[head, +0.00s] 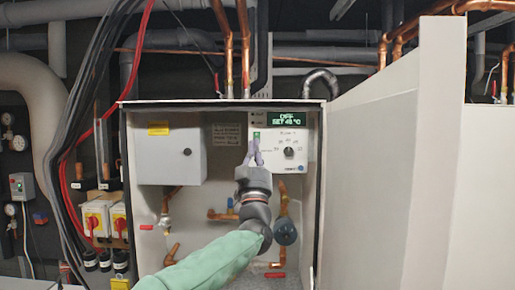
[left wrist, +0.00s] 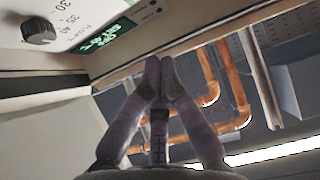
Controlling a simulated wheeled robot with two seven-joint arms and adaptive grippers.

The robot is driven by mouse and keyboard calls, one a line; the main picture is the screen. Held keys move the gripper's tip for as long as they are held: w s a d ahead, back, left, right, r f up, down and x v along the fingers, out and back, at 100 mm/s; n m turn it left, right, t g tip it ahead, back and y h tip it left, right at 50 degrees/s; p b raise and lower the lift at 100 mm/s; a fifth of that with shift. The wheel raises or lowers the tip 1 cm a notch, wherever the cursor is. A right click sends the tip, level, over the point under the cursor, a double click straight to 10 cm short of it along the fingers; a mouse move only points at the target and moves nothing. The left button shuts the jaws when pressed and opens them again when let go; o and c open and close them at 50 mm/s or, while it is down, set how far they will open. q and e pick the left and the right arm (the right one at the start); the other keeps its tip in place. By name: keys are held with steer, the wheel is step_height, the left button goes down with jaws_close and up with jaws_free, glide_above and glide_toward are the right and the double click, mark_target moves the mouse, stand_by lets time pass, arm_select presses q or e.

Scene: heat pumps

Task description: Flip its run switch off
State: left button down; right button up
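The control panel (head: 302,155) is white, inside the open heat pump cabinet. Its dark display (head: 287,118) has green text that seems to read OFF and a set temperature; the display also shows in the left wrist view (left wrist: 108,38). A small green-lit switch (head: 256,135), apparently the run switch, is at the panel's left side. My left gripper (head: 254,146) is in front of the panel just below this switch, partly covering that area; I cannot tell whether it touches. In the left wrist view its fingertips (left wrist: 160,72) are together with nothing between them. My right gripper is not in view.
A black dial (head: 289,152) sits right of my fingers. A grey box (head: 168,152) is at the cabinet's left. The open cabinet door (head: 375,180) stands to the right.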

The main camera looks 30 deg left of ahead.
arm_select(q)
steer(key=r+b+v, duration=0.1)
steer(key=v, duration=0.5)
steer(key=shift+s+d+b, duration=0.3)
steer(key=shift+s+b, duration=0.1)
steer(key=shift+s, duration=0.05)
steer(key=shift+a+f, duration=0.1)
steer(key=shift+f, duration=0.1)
